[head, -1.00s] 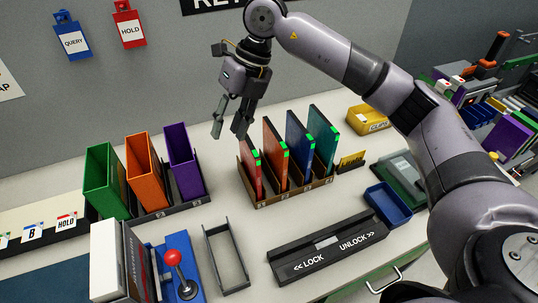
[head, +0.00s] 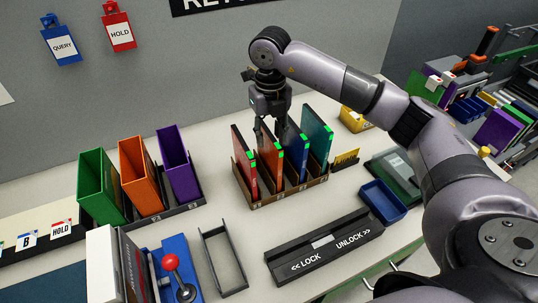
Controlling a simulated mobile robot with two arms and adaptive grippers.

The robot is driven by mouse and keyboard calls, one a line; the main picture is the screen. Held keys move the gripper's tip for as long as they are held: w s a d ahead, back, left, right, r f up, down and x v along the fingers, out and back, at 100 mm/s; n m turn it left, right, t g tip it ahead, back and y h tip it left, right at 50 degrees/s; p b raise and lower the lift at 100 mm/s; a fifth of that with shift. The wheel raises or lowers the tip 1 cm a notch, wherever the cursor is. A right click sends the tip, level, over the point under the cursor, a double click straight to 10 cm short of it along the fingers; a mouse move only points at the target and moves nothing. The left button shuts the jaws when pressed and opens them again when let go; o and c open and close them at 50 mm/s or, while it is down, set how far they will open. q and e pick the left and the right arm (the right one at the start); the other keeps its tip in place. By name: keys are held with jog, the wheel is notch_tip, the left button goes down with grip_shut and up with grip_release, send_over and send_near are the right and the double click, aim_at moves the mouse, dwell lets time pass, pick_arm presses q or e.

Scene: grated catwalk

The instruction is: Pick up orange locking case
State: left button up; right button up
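The orange locking case (head: 279,171) stands upright in a brown slotted rack (head: 262,202), between a red case (head: 246,165) and a blue case (head: 296,158). A teal case (head: 317,138) stands at the rack's right end. Each case has a green patch on its front edge. My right gripper (head: 270,135) points down at the top of the orange case, with its fingers apart. One finger shows on each side of the orange case's upper part; I cannot tell whether they touch it. My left gripper is not in view.
Green, orange and purple open sleeves (head: 141,175) stand at left. In front are a red-knobbed lever (head: 171,264), an empty grey frame (head: 223,258), and a LOCK/UNLOCK track (head: 325,247). A blue tray (head: 383,200) and a yellow bin (head: 355,119) are at right.

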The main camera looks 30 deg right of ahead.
aim_at(269, 149)
jog(key=f+p, duration=0.1)
jog(key=f, duration=0.1)
jog(key=f+p, duration=0.1)
jog(key=f, duration=0.2)
jog(key=shift+w+f, duration=0.2)
jog(key=shift+f, duration=0.2)
jog(key=shift+c, duration=0.6)
grip_shut()
